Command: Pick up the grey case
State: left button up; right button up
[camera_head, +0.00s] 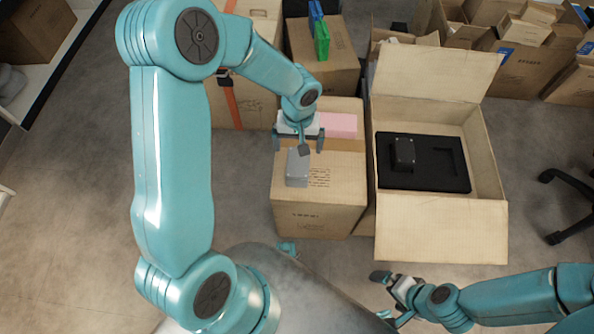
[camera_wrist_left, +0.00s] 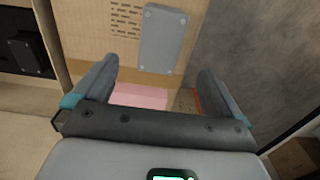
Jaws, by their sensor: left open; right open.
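The grey case (camera_head: 298,167) is a small box lying on top of a closed brown carton (camera_head: 335,205). It also shows in the left wrist view (camera_wrist_left: 163,40), at the top middle, with screws at its corners. My left gripper (camera_head: 298,143) is open above the carton, close to the far end of the case. In the left wrist view my left gripper (camera_wrist_left: 158,68) has its two fingers spread wide, with the case ahead between their lines and nothing held. My right gripper (camera_head: 383,296) is open and empty at the bottom, away from the case.
A pink item (camera_head: 338,124) lies on the same carton behind the case. To the right, an open carton (camera_head: 440,225) holds a black insert (camera_head: 440,177) with a dark box (camera_head: 403,153) on it. More cartons stand behind. A black chair base (camera_head: 570,205) is at the right edge.

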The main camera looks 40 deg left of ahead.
aim_at(298, 161)
pick_arm(q)
notch_tip(298, 161, down, 6)
jog(key=shift+d+f+b, duration=0.1)
jog(key=shift+f+b, duration=0.05)
jog(key=shift+b, duration=0.6)
jog(key=shift+f, duration=0.55)
notch_tip(298, 161, down, 5)
jog(key=shift+s+f+b, duration=0.1)
jog(key=shift+b, duration=0.95)
jog(key=c, duration=1.1)
